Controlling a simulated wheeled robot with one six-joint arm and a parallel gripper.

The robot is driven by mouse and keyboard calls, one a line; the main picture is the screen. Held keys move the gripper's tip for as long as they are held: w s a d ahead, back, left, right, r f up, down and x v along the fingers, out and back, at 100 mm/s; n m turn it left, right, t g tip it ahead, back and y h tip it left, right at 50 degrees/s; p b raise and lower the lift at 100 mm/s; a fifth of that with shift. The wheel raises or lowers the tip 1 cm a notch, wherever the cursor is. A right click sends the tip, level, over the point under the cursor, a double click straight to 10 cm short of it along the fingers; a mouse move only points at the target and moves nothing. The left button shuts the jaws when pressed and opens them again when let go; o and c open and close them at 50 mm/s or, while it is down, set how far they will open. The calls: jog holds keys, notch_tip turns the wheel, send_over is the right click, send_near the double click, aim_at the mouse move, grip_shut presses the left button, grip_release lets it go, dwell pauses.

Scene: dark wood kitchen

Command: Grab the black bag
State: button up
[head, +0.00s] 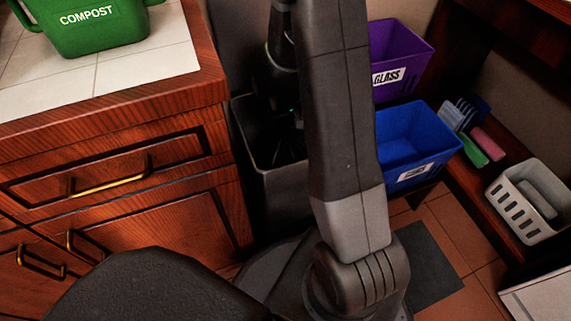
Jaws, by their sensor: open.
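A dark open-topped bin (262,130) stands on the floor in the gap beside the wooden cabinet. Its inside is very dark, and I cannot clearly tell a black bag apart from the bin or the shadow. My gripper (287,150) points down into the mouth of this bin, open, with its dark fingers hard to make out. My own arm covers the bin's right side and part of the gripper. I cannot tell whether the fingers touch anything.
A wooden cabinet (120,165) with brass handles and a green compost bin (100,28) on its tiled top stands left. A purple glass bin (400,50), a blue bin (405,145) and a white basket (528,205) are right. Tiled floor shows lower right.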

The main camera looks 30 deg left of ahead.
jog(key=x, duration=0.2)
jog(key=shift+f+b, duration=0.3)
jog(key=shift+r, duration=0.1)
grip_shut()
jog(key=shift+a, duration=0.1)
